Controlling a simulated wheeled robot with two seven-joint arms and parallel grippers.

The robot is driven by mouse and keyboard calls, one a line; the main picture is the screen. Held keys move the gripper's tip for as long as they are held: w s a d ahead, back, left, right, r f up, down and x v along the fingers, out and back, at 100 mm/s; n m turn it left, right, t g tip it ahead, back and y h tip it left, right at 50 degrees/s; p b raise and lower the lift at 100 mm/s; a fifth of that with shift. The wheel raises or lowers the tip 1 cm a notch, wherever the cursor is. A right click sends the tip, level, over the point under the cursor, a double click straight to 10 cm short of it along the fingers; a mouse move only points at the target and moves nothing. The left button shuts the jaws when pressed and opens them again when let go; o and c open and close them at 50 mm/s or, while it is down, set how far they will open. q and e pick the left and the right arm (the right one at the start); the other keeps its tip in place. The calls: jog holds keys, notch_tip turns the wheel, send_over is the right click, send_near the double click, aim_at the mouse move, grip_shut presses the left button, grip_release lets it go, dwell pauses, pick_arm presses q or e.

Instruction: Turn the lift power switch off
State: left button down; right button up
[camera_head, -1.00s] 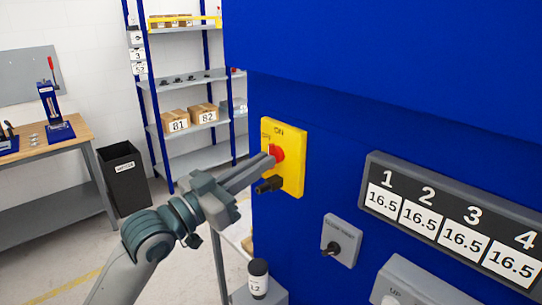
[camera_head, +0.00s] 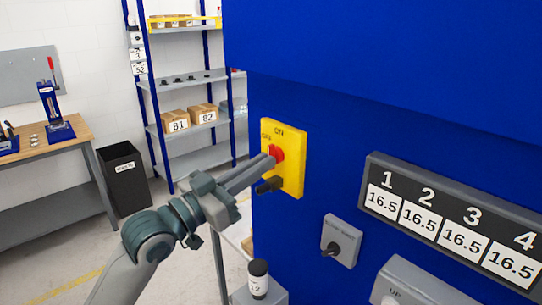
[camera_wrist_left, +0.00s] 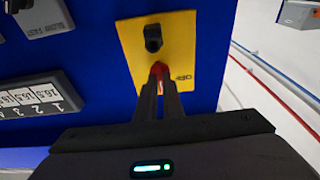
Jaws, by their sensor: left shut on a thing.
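The lift power switch is a yellow plate (camera_head: 293,182) on the blue machine panel, with ON and OFF lettering and a red knob (camera_head: 277,153). The plate also shows in the left wrist view (camera_wrist_left: 182,38). A black part (camera_head: 268,186) sticks out below the red knob. My left gripper (camera_head: 268,161) reaches in from the left and is shut on the red knob. In the left wrist view its two fingers close around the knob (camera_wrist_left: 159,70), hiding part of it. My right gripper is out of view.
A small grey box with a black knob (camera_head: 341,240) and a numbered display (camera_head: 450,222) sit on the panel to the right. Shelves (camera_head: 188,78), a black bin (camera_head: 124,176) and a workbench (camera_head: 70,143) are further back.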

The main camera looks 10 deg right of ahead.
pick_arm(q)
jog(key=shift+r+n+t+y+p, duration=0.1)
jog(key=shift+n+t+y+p, duration=0.2)
jog(key=shift+n+p, duration=0.95)
jog(key=shift+r+n+t+y+p, duration=0.1)
jog(key=shift+n+t+y+p, duration=0.15)
jog(key=shift+n+p, duration=0.95)
jog(key=shift+s+d+n+p, duration=0.1)
jog(key=shift+n+p, duration=0.25)
jog(key=shift+p, duration=0.3)
jog(key=shift+f+n+t+y, duration=0.15)
jog(key=shift+n+t+y, duration=0.1)
jog(key=shift+n, duration=0.45)
jog(key=shift+n, duration=0.3)
jog(key=n+y, duration=0.1)
jog(key=n, duration=0.2)
jog(key=shift+s+d+n, duration=0.1)
jog(key=shift+s+n, duration=0.05)
jog(key=shift+n, duration=0.15)
jog(key=n, duration=0.2)
jog(key=shift+n, duration=0.4)
